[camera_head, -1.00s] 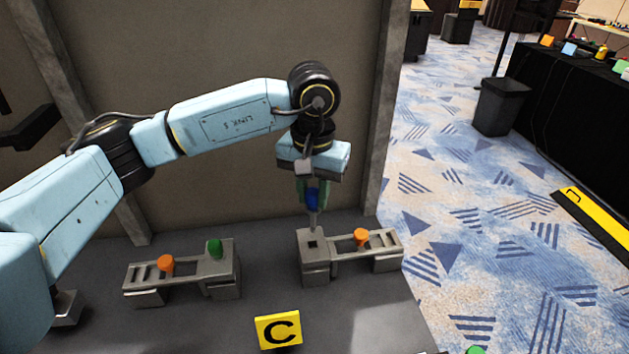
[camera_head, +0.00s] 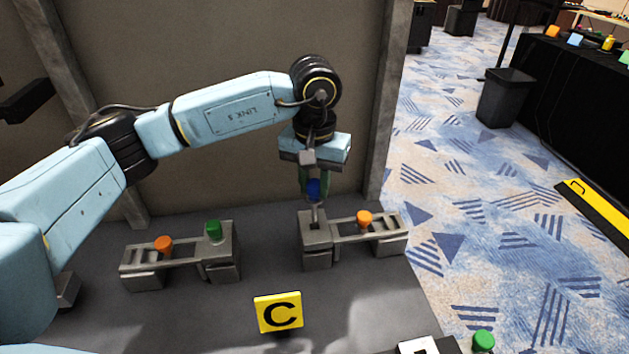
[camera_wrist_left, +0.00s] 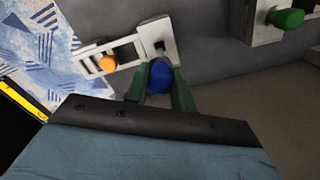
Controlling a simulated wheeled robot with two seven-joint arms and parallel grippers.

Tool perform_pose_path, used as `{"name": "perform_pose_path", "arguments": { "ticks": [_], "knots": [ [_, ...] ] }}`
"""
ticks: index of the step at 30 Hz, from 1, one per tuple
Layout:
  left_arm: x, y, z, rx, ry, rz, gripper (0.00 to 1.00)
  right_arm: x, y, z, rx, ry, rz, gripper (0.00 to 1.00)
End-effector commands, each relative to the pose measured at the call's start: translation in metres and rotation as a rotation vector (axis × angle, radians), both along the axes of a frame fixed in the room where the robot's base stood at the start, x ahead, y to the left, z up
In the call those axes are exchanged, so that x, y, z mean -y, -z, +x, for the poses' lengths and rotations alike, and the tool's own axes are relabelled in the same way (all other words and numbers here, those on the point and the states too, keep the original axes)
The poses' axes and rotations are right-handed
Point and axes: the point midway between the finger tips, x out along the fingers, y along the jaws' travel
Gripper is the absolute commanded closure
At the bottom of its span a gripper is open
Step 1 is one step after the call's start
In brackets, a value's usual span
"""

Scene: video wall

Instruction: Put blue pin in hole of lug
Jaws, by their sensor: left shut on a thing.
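My left gripper (camera_head: 314,187) is shut on the blue pin (camera_head: 313,188), which hangs upright with its grey shank pointing down. The pin's blue head also shows between the green fingers in the left wrist view (camera_wrist_left: 160,76). The right-hand lug fixture (camera_head: 316,256) has a square hole (camera_head: 314,226) in its block. The pin's lower tip is at or just above this hole; I cannot tell whether it has entered. An orange pin (camera_head: 364,219) stands in the same fixture. My right gripper is not in view.
A second fixture (camera_head: 143,282) on the left holds an orange pin (camera_head: 163,245) and a green pin (camera_head: 213,230). A yellow C sign (camera_head: 278,312) stands at the front. Another green-topped piece (camera_head: 483,341) is at the lower right. A wall is close behind the table.

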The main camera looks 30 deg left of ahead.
Motion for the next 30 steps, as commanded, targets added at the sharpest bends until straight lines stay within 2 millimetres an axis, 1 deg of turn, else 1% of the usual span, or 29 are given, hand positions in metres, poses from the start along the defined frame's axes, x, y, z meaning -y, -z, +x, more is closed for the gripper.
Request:
{"name": "perform_pose_path", "arguments": {
  "ticks": [30],
  "knots": [
    [0.0,0.0044,-0.0004,0.0,0.0,0.0,0.99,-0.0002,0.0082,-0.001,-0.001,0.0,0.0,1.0]
  ]
}}
